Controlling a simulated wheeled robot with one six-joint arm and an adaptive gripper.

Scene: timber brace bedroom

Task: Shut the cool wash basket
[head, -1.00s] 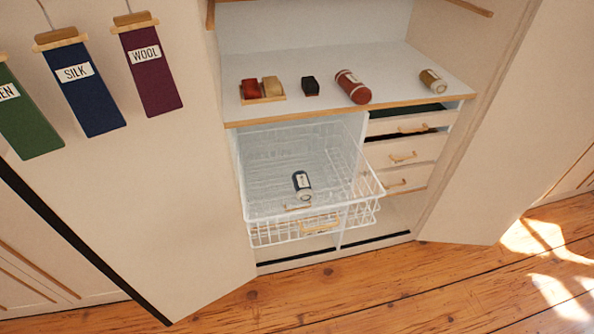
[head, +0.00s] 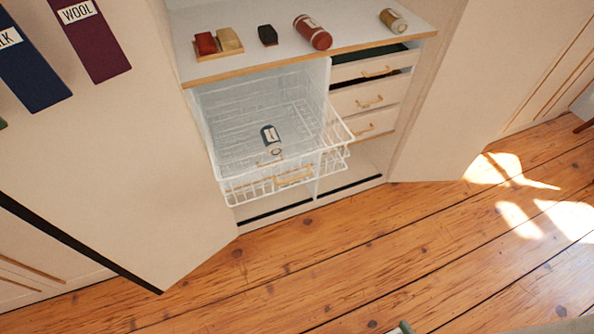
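White wire baskets stand pulled out from the left bay of the cupboard. The upper wire basket (head: 337,128) sticks out well past the cupboard front. A lower wire basket (head: 343,157) shows partly beneath it, its extent mostly hidden. A wooden handle (head: 293,176) shows at the front. A dark blue and white bottle or can (head: 270,138) lies within the baskets' outline; I cannot tell which basket holds it. No label reading cool wash is legible, so I cannot tell which basket that is. My gripper is not in view.
Three small drawers (head: 366,97) sit right of the baskets; the top one looks slightly open. The shelf (head: 350,35) above holds brushes, a dark block, a red canister (head: 312,32) and a small tan jar. Open cupboard doors flank both sides. The wooden floor (head: 330,260) in front is clear.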

